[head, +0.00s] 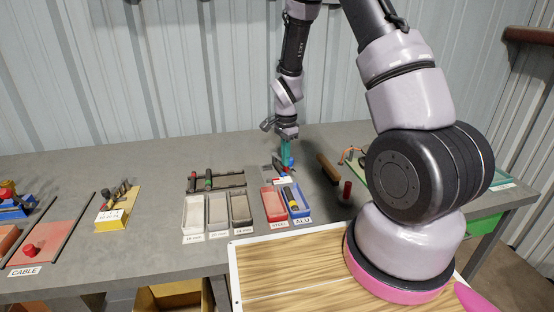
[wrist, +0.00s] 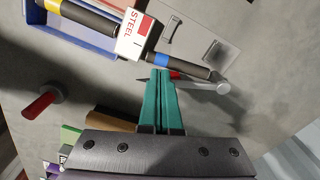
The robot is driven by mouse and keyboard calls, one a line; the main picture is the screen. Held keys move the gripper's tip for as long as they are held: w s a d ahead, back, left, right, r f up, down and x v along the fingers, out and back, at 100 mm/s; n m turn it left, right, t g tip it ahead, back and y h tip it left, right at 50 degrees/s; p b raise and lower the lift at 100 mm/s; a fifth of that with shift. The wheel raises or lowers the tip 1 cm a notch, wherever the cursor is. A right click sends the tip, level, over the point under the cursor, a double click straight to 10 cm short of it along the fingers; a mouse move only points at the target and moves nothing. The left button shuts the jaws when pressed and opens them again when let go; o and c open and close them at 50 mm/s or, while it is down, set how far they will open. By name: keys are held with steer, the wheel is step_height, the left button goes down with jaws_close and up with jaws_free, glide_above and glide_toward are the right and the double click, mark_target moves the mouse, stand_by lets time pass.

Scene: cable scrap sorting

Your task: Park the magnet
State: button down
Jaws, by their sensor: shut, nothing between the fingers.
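My gripper (wrist: 161,75) has teal fingers, closed together with no gap showing. It points down just behind the small bins, and it also shows in the head view (head: 286,158). Near its fingertips in the wrist view lies a dark rod (wrist: 184,67) with a blue band and a round grey end. I cannot tell for certain whether this is the magnet. A white and red STEEL label (wrist: 134,33) is beside the rod. A red upright peg (head: 346,190) stands on a round base right of the bins; the wrist view shows it at left (wrist: 40,105).
The red STEEL bin (head: 267,193) and blue ALU bin (head: 304,212) stand side by side, with a dark tool lying in the blue one. Several grey bins (head: 193,214) stand left of them. A brown block (head: 327,168) lies right. Bare bench (head: 150,225) is left.

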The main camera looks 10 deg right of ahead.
steer(key=d, duration=0.1)
steer(key=w+d, duration=0.1)
steer(key=d, duration=0.2)
steer(key=shift+w, duration=0.25)
steer(key=shift+w+d, duration=0.55)
steer(key=shift+s+a, duration=0.45)
steer(key=shift+r, duration=3)
